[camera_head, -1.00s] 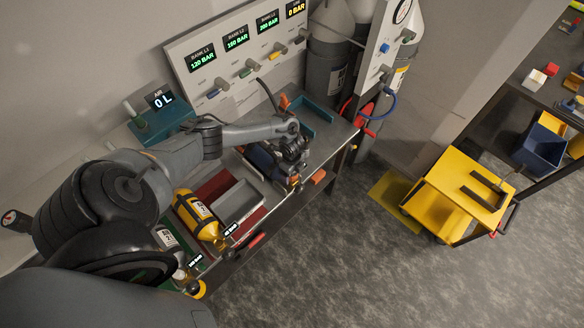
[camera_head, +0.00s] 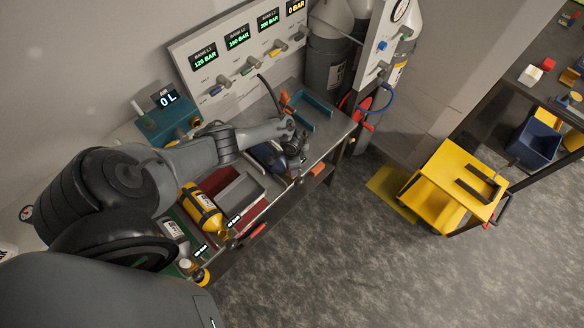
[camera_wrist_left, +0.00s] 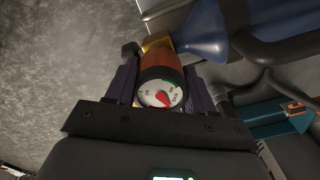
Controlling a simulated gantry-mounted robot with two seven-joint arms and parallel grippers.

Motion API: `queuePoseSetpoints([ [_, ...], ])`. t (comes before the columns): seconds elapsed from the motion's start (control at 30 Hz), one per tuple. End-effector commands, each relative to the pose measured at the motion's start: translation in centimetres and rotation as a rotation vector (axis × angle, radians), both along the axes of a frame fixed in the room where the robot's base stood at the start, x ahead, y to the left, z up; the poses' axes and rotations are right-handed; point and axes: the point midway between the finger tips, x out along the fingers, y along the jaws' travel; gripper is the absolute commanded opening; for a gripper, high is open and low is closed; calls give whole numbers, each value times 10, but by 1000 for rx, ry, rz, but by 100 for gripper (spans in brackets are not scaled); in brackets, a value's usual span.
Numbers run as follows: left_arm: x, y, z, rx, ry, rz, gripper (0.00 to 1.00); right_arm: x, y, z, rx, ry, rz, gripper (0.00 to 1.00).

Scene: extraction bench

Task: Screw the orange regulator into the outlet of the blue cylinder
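The orange regulator (camera_wrist_left: 162,62), with a round white gauge facing the wrist camera, sits between the fingers of my left gripper (camera_wrist_left: 160,88). The fingers are closed on its sides. A brass-coloured part at its far end lies right beside the tapered neck of the blue cylinder (camera_wrist_left: 204,36); I cannot tell whether it is threaded in. In the head view, my left gripper (camera_head: 293,158) is low over the bench's front part, next to the blue cylinder (camera_head: 262,157), which lies on its side and is partly hidden by my arm. My right gripper is not in view.
A yellow cylinder (camera_head: 203,209) lies left of a grey tray (camera_head: 240,196). A teal tray (camera_head: 318,112) is at the bench's far right. The gauge panel (camera_head: 228,62) rises behind. A yellow cart (camera_head: 430,206) stands on the floor to the right.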

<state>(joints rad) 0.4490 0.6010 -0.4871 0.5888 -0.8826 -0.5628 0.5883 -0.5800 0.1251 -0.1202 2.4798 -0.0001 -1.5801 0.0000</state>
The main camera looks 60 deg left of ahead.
Motion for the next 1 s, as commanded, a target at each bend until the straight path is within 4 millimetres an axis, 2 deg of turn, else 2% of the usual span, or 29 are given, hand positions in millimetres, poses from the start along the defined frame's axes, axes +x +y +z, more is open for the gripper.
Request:
queuePoseSetpoints([
  [0.03,0,0,0,0,0,-1,28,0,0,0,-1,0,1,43],
  [0.1,0,0,0,0,0,-1,17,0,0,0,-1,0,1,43],
  [0.13,0,0,0,0,0,-1,16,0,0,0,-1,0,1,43],
  [0.27,1,0,-1,1,-1,-51,16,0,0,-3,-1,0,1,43],
  [0.37,1,1,-3,2,-1,-194,16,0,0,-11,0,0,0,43],
  [0.67,0,1,-7,3,0,-903,16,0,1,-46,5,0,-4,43],
  [1.0,1,1,-8,3,1,-1675,16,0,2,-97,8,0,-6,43],
])
